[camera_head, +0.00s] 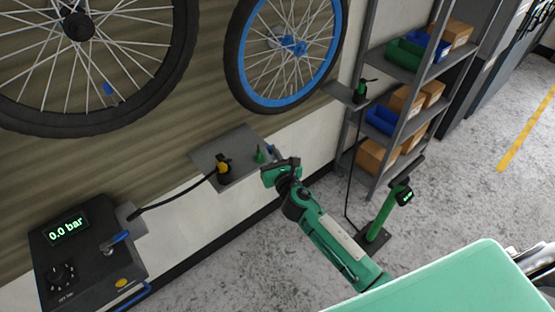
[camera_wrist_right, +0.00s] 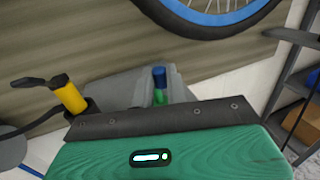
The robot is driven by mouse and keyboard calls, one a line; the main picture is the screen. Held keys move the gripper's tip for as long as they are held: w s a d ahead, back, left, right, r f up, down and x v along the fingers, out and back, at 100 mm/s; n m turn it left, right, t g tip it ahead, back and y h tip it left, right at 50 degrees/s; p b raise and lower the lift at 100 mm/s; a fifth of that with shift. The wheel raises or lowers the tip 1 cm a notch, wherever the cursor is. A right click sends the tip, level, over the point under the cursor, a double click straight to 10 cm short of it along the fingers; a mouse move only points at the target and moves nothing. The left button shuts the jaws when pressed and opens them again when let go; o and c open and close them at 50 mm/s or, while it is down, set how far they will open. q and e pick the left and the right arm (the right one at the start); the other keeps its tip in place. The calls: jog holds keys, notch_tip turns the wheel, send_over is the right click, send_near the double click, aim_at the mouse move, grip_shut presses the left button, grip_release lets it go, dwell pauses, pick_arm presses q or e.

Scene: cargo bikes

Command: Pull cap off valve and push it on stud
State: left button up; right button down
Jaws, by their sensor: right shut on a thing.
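A small blue cap (camera_wrist_right: 159,76) is between the grey fingers of my right gripper (camera_wrist_right: 161,92) in the wrist view. In the head view my right gripper (camera_head: 271,158) is at the right end of a small grey wall shelf (camera_head: 205,156), and a bit of blue shows at its tip. The gripper is shut on the cap. A green stud-like piece (camera_head: 259,155) stands on the shelf, left of the gripper. Green also shows just below the cap in the wrist view; I cannot tell whether the two touch. The valve cannot be made out clearly. My left gripper is out of view.
A yellow and black pump head (camera_head: 223,166) with a hose stands on the shelf's left part. A gauge box (camera_head: 85,250) reads 0.0 bar. Two wheels hang above, one with a blue rim (camera_head: 246,88). A rack with bins (camera_head: 405,60) and a green floor pump (camera_head: 384,215) stand right.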

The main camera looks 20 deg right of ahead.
jog(key=shift+w+a, duration=0.35)
jog(key=shift+w, duration=0.55)
jog(key=shift+w+a, duration=0.3)
jog(key=shift+w, duration=0.65)
jog(key=shift+w+a, duration=0.35)
jog(key=shift+w, duration=0.55)
jog(key=shift+f+b, duration=0.8)
jog(key=shift+b, duration=0.05)
dwell(0.3)
jog(key=c, duration=1)
grip_release()
jog(key=shift+s, duration=0.1)
jog(key=s+p, duration=0.1)
jog(key=s, duration=0.9)
jog(key=shift+d+p, duration=0.25)
jog(key=shift+p, duration=0.1)
